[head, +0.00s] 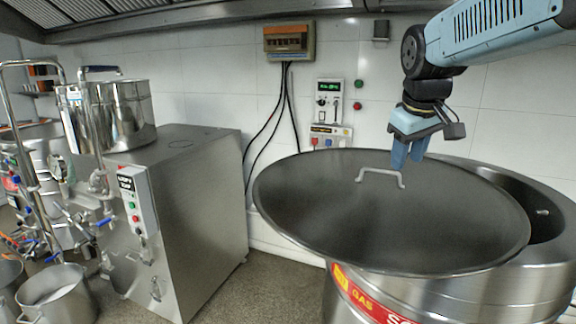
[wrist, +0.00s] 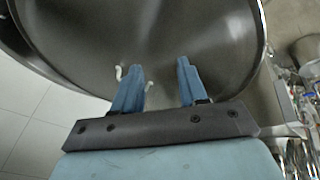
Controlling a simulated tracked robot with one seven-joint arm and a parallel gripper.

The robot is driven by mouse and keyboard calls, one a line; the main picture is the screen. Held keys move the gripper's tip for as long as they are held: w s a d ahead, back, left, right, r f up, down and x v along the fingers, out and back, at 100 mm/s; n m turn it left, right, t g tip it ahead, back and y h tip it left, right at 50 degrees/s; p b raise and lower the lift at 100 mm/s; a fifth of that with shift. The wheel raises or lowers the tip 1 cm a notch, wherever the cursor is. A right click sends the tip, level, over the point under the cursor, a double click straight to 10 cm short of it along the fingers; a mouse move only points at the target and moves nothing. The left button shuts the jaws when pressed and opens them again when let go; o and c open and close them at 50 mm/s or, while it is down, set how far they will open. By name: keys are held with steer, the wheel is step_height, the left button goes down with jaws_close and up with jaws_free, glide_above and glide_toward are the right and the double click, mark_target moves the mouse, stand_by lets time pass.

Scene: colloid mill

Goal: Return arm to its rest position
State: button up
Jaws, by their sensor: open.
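My gripper (head: 407,160) is at the upper right of the head view, fingers pointing down above the large dark round lid (head: 440,220). The wrist view shows its two blue fingers (wrist: 158,88) apart with nothing held between them. The lid's pale handle (head: 380,172) stands just left of and below the fingertips in the head view. In the wrist view parts of the handle (wrist: 119,72) show beside and behind the left finger, which partly hides it. The fingers look apart from the handle. My blue arm comes in from the upper right.
The lid sits tilted or shifted on a steel kettle (head: 450,290), leaving a dark opening at right. A steel cabinet (head: 205,210) with a pot (head: 108,115) and control box (head: 137,200) stands at left. A control panel (head: 329,100) and fuse box (head: 289,41) are on the wall.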

steer(key=s+f+m, duration=0.2)
steer(key=s+f, duration=0.1)
steer(key=s, duration=0.3)
steer(key=s+f+m+t+y, duration=0.1)
steer(key=s+f+m, duration=0.1)
steer(key=s+f, duration=0.2)
steer(key=s, duration=0.3)
steer(key=shift+s+a+f, duration=0.25)
steer(key=shift+s+a, duration=0.05)
steer(key=shift+a, duration=0.05)
steer(key=shift+s, duration=0.1)
stand_by(0.5)
